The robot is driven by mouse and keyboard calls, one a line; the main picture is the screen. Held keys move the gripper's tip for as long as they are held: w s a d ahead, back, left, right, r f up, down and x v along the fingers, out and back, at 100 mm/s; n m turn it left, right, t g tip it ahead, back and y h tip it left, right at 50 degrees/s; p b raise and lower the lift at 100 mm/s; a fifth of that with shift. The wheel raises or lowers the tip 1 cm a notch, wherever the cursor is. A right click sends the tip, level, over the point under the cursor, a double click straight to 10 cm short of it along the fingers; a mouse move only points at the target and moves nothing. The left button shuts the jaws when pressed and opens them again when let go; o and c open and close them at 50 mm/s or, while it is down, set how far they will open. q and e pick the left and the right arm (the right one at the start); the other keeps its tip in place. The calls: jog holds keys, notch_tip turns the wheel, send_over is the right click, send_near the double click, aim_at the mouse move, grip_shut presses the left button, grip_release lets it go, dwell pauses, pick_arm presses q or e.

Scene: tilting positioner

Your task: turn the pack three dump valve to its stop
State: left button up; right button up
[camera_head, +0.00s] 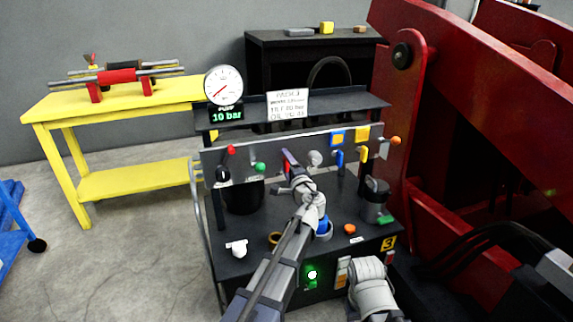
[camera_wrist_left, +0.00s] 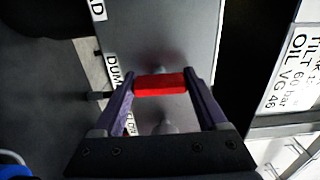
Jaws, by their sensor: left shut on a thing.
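The pack three power unit, marked 3 (camera_head: 388,243), stands in the middle of the head view with an upright grey valve panel (camera_head: 240,160). My left gripper (camera_head: 289,160) is at the middle of this panel. In the left wrist view its two purple fingers (camera_wrist_left: 160,88) are shut on a red handle (camera_wrist_left: 160,85), one on each end. A label beginning "DUM" (camera_wrist_left: 112,72) is beside the handle, which fits the dump valve. The valve body behind it is mostly hidden. My right gripper is not in view.
A round gauge (camera_head: 223,86) stands above a display (camera_head: 226,115) reading 10 bar. Red (camera_head: 231,150) and green (camera_head: 261,167) knobs are left of my gripper, blue (camera_head: 340,158) and yellow (camera_head: 362,153) handles right. A large red steel frame (camera_head: 480,90) blocks the right side.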

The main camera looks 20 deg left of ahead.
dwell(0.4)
pick_arm(q)
jog(key=o, duration=1.3)
jog(key=v, duration=0.7)
jog(key=shift+s+d, duration=0.2)
jog(key=shift+s, duration=0.15)
